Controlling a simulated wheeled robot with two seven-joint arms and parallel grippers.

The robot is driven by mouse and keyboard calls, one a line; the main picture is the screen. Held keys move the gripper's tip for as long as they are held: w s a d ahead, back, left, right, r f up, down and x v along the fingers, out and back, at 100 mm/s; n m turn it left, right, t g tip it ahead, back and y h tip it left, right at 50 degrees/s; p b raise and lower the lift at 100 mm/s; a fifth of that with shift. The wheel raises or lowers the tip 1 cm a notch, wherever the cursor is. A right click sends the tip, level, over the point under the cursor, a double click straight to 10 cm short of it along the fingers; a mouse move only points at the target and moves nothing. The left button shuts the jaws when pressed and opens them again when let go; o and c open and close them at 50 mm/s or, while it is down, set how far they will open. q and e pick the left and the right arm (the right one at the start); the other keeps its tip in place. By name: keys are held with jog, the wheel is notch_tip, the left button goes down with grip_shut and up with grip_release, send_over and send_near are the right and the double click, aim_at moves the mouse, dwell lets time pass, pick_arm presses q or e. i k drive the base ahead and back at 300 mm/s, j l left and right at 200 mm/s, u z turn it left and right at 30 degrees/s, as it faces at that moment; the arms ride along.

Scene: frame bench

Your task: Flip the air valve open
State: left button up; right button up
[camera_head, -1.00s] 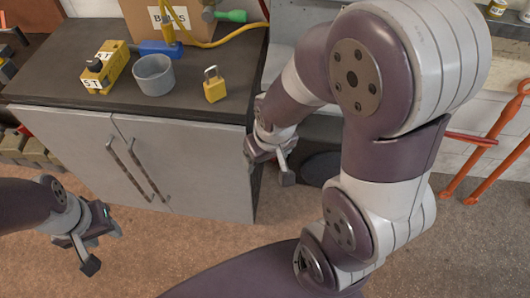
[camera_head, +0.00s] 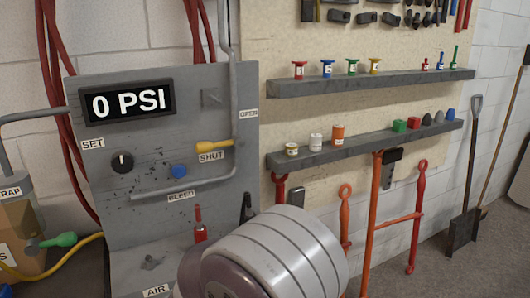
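The grey panel (camera_head: 110,213) stands upright at the left and shows a black display (camera_head: 128,103) reading 0 PSI. A yellow lever (camera_head: 213,146) lies nearly level against its pipe (camera_head: 235,90), with its handle towards the left, just above the SHUT label (camera_head: 211,157). The OPEN label (camera_head: 248,114) is above and to the right, beside the pipe. The AIR label (camera_head: 155,290) is at the panel's foot, below a small grey fitting (camera_head: 152,262). My grippers do not show in the head view now; only a large link of my arm shows at the bottom.
The panel also has a black SET knob (camera_head: 122,161) and a blue BLEED button (camera_head: 179,171). A green-tipped yellow hose (camera_head: 60,240) is at lower left. Two shelves (camera_head: 370,82) with small coloured items, orange tools and a shovel (camera_head: 466,215) stand at right.

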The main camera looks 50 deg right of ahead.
aim_at(201, 147)
jog(key=z, duration=1.4)
jog(key=i+l+u, duration=0.1)
jog(key=i, duration=0.05)
